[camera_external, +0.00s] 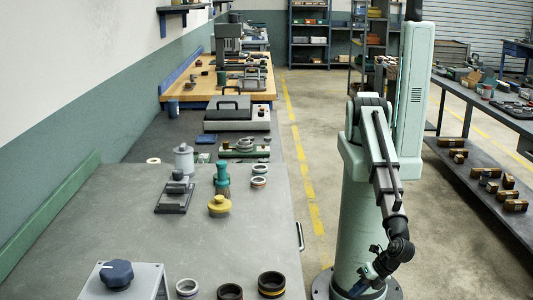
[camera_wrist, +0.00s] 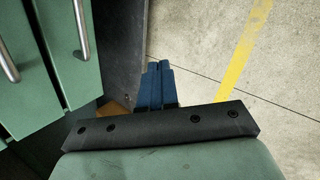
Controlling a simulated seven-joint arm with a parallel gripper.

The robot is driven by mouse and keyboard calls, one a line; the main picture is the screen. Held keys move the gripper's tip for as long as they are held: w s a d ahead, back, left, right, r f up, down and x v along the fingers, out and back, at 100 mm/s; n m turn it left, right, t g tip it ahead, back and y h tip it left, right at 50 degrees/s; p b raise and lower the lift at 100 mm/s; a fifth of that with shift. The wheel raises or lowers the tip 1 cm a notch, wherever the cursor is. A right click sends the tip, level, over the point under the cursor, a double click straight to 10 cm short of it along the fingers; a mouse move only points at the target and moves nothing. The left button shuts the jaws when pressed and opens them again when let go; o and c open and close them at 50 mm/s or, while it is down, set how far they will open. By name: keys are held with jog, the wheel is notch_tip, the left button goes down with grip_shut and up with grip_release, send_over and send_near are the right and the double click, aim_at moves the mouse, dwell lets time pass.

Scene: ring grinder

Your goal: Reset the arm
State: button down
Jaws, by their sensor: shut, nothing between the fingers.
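My arm is folded down beside the workbench in the external view, with my gripper (camera_external: 358,287) low next to my column, away from the bench top. In the wrist view my gripper's blue fingers (camera_wrist: 157,82) are together, with nothing between them. They point over the floor, next to the green drawer fronts with metal handles.
The grey bench (camera_external: 120,235) at left holds a box with a dark blue knob (camera_external: 117,273), several rings (camera_external: 271,284), a yellow-based green tool (camera_external: 220,204) and a grey fixture (camera_external: 175,197). Shelving (camera_external: 480,185) with parts stands at right. Bare floor with a yellow line (camera_external: 301,150) lies between.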

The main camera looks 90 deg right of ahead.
jog(key=w+d+f+m+g+h, duration=0.1)
jog(key=w+d+f+m+g, duration=0.25)
jog(key=d, duration=0.65)
jog(key=w+d+f+m+g, duration=0.2)
jog(key=d+f+m, duration=0.15)
jog(key=d, duration=0.75)
jog(key=w+d+f+m+g+h, duration=0.1)
jog(key=w+d+f+m+g, duration=0.25)
jog(key=d, duration=0.65)
jog(key=s+d+f+m+g+y, duration=0.1)
jog(key=d+m, duration=0.4)
jog(key=d, duration=0.9)
jog(key=s+d+f+m+g+y, duration=0.2)
jog(key=d+f+m+g, duration=0.1)
jog(key=d, duration=1.2)
jog(key=f+m, duration=0.1)
jog(key=m, duration=0.1)
jog(key=shift+m+g, duration=0.3)
jog(key=shift+m, duration=0.05)
